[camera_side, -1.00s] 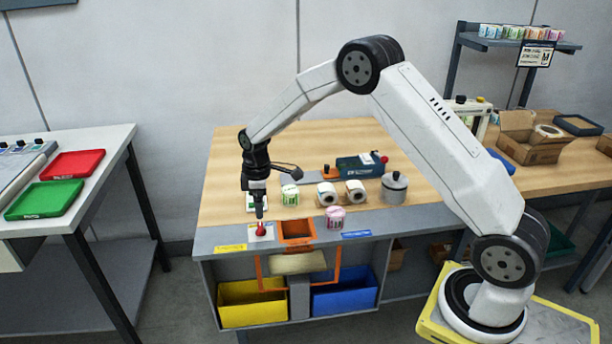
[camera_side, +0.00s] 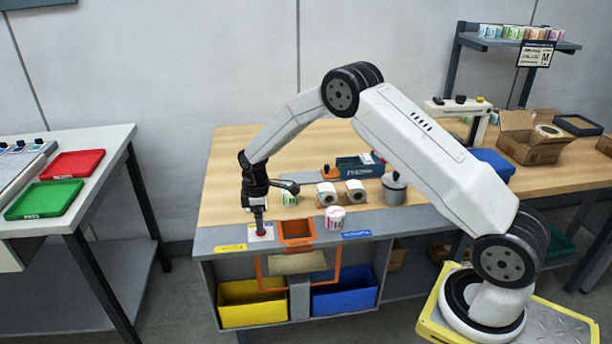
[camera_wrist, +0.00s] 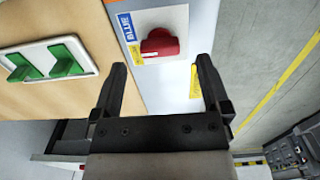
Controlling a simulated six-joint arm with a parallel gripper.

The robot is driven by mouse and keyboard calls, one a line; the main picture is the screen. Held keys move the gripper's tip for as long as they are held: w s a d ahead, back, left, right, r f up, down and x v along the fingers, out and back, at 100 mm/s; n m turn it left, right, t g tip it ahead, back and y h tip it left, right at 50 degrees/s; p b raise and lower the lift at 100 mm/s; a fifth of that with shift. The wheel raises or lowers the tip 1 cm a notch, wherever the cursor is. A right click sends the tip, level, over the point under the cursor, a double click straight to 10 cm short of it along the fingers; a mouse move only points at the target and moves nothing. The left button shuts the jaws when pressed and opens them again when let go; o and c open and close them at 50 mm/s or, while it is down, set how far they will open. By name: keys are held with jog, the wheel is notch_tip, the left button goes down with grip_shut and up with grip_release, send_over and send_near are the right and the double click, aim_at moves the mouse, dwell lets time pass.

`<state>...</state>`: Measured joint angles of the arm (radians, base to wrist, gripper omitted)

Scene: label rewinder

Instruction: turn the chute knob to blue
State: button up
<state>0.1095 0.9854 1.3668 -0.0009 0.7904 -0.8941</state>
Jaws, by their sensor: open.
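The red chute knob (camera_wrist: 160,43) sits on a white plate (camera_wrist: 178,18) with a blue "BLUE" label and a yellow label along its left edge in the wrist view. My gripper (camera_wrist: 161,66) is open, its two black fingers apart with the knob centred just beyond the gap between their tips. In the side view my gripper (camera_side: 259,222) points down at the knob plate (camera_side: 268,237) and mostly hides the knob. The orange chute opening (camera_side: 296,238) is right of the plate, above a yellow bin (camera_side: 250,312) and a blue bin (camera_side: 343,300).
Green rocker switches (camera_wrist: 62,60) on a white panel lie left of my fingers in the wrist view. A pink label roll (camera_side: 335,217) stands right of the chute. White rolls (camera_side: 327,194) and a grey lidded pot (camera_side: 394,190) stand behind. The wooden bench (camera_side: 223,186) is clear at left.

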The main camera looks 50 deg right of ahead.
jog(key=shift+f, duration=1.55)
jog(key=c, duration=1.3)
jog(key=shift+m, duration=3.5)
jog(key=o, duration=1.3)
